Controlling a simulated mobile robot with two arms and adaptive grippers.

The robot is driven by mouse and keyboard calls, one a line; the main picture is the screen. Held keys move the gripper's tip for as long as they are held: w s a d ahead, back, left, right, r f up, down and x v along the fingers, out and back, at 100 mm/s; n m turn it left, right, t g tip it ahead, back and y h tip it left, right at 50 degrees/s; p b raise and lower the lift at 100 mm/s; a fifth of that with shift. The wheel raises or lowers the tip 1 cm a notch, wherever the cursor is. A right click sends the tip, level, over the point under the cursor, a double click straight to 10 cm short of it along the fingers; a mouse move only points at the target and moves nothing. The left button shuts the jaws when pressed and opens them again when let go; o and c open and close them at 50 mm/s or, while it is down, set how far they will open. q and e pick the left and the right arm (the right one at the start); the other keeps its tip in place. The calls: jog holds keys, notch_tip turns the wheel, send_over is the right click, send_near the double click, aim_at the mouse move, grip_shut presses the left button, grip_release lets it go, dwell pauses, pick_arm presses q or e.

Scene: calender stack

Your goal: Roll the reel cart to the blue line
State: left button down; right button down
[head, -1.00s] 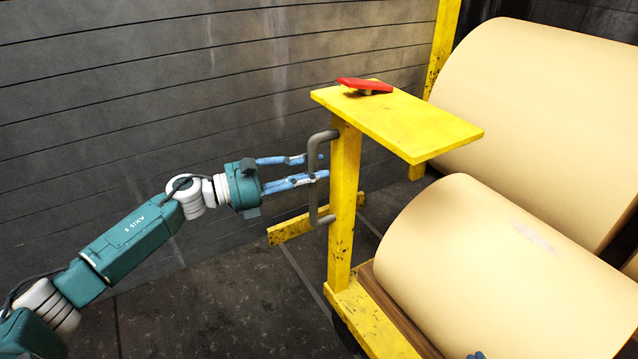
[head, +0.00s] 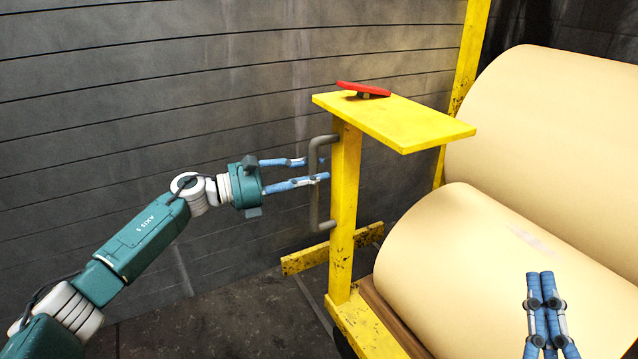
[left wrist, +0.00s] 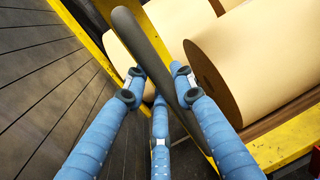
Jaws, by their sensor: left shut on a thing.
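The reel cart is a yellow frame with an upright post (head: 343,205) and a yellow top plate (head: 400,121). A large tan paper reel (head: 455,255) lies on its low deck. A grey bar handle (head: 314,200) is fixed to the left side of the post. My left gripper (head: 324,168) is shut on this handle; the handle also passes between its blue fingers in the left wrist view (left wrist: 165,60). My right gripper (head: 541,273) shows at lower right, in front of the reel, with two fingers side by side; its thumb is hidden. No blue line is visible.
A second large tan reel (head: 560,120) and a yellow post (head: 468,70) stand behind the cart. A dark panelled wall (head: 150,110) runs along the left. Dark floor (head: 240,310) is clear at lower left.

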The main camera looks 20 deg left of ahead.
pick_arm(q)
jog(key=shift+s+d+m+g+h, duration=0.3)
jog(key=shift+s+d, duration=0.5)
jog(key=shift+d, duration=0.15)
jog(key=c, duration=1.5)
grip_release()
jog(key=shift+a, duration=0.1)
jog(key=shift+o, duration=0.2)
jog(key=shift+w+a, duration=0.15)
jog(key=shift+w, duration=0.05)
jog(key=v, duration=1.2)
jog(key=shift+s, duration=0.1)
